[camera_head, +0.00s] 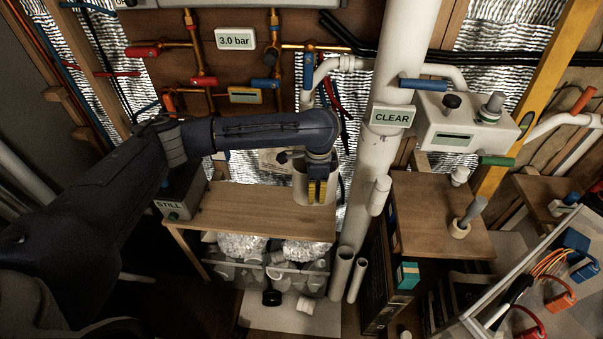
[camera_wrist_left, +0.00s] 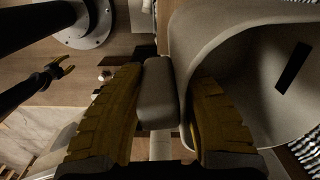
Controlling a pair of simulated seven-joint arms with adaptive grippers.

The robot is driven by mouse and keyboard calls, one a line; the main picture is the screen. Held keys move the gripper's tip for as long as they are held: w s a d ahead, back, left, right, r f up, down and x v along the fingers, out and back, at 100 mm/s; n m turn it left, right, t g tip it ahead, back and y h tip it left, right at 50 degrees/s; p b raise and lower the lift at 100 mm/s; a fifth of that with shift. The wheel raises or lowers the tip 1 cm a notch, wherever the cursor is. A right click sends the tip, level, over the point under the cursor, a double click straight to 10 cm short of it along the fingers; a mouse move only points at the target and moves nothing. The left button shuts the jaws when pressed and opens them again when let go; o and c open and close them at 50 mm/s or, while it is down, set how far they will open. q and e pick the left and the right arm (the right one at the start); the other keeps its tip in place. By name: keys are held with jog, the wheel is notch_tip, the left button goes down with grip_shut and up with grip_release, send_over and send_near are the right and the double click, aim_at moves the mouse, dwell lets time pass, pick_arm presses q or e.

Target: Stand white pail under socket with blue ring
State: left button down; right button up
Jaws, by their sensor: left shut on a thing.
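The white pail (camera_head: 301,188) is at the right end of the wooden shelf; I cannot tell whether it rests there. My left gripper (camera_head: 318,191) points down at the pail with its yellow fingers. In the left wrist view the fingers (camera_wrist_left: 160,85) are shut on a pale rounded tab beside the pail's wall (camera_wrist_left: 222,18). The open pail lies to their right, tilted in that view. Blue parts show on the pipe (camera_head: 308,69) above; I cannot clearly tell which is the socket's ring. What looks like my right gripper (camera_wrist_left: 59,71) shows small, fingers apart, in the left wrist view.
A thick white pipe (camera_head: 372,170) with a CLEAR sign (camera_head: 391,117) rises close right of the pail. A white box (camera_head: 462,125) hangs farther right.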

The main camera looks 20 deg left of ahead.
aim_at(296, 204)
pick_arm(q)
jog(key=a+f, duration=0.2)
jog(key=a+f+n, duration=0.1)
jog(key=a+f, duration=0.1)
jog(key=f, duration=0.1)
jog(key=a+f+n, duration=0.1)
jog(key=a+f, duration=0.1)
jog(key=f, duration=0.1)
jog(key=shift+w+a, duration=0.15)
jog(key=shift+a, duration=0.05)
jog(key=w+a+f+n, duration=0.1)
jog(key=w+a, duration=0.2)
jog(key=a, duration=0.3)
jog(key=shift+w+f+n, duration=0.3)
jog(key=shift+w+f, duration=0.05)
jog(key=shift+w, duration=0.05)
jog(key=shift+f, duration=3.5)
jog(key=c, duration=1)
grip_release()
